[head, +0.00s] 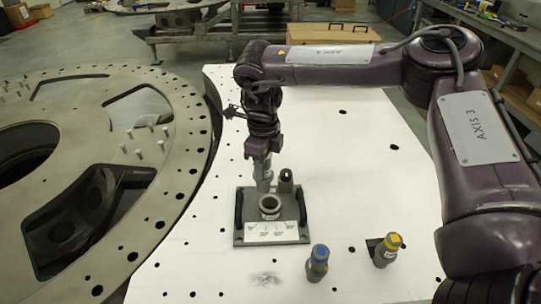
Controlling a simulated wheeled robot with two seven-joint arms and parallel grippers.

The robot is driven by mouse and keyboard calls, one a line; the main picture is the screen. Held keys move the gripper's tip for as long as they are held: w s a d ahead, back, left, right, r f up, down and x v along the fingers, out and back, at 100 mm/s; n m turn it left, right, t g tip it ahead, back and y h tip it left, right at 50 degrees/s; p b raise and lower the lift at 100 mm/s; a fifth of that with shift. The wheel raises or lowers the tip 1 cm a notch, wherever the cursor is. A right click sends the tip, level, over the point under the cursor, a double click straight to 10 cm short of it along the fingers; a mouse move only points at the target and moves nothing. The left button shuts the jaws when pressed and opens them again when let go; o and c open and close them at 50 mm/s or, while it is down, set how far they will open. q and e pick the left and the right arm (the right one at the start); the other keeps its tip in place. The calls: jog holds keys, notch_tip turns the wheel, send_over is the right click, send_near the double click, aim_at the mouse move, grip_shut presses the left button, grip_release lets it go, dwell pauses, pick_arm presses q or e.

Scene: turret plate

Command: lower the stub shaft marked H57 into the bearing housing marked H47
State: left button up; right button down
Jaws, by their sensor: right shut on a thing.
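My right gripper (262,164) comes down from the purple arm and is shut on a grey stub shaft (264,183), held roughly upright. The shaft's lower end shows just above and slightly left of the ring-shaped bearing housing (270,213) in the picture. I cannot tell the exact gap between them. The housing stands open-topped on a grey square base plate (241,232) with black side handles and a white angle label. No H57 or H47 mark is readable. My left gripper is not in view.
A grey post with a dark top (286,183) stands behind the housing, close to the held shaft. A blue-topped cylinder (317,264) and a yellow-topped cylinder (387,251) stand at front right on the white perforated table (345,165). A large metal ring plate (180,150) lies left.

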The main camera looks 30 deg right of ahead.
aim_at(270, 176)
jog(key=n+p, duration=0.1)
jog(key=n, duration=0.2)
jog(key=d+n, duration=0.1)
jog(key=n, duration=0.2)
jog(key=shift+r+p, duration=0.2)
jog(key=shift+p, duration=0.2)
jog(key=n, duration=0.3)
jog(key=n+p, duration=0.1)
jog(key=shift+s+d+f, duration=0.1)
jog(key=shift+s+d, duration=0.05)
jog(key=shift+d, duration=0.1)
jog(key=shift+d+f+n, duration=0.1)
jog(key=shift+f+n, duration=0.05)
jog(key=shift+n, duration=0.75)
jog(key=shift+f, duration=2.4)
notch_tip(270, 176, down, 6)
jog(key=b, duration=0.3)
jog(key=shift+f, duration=0.15)
jog(key=c, duration=0.9)
grip_release()
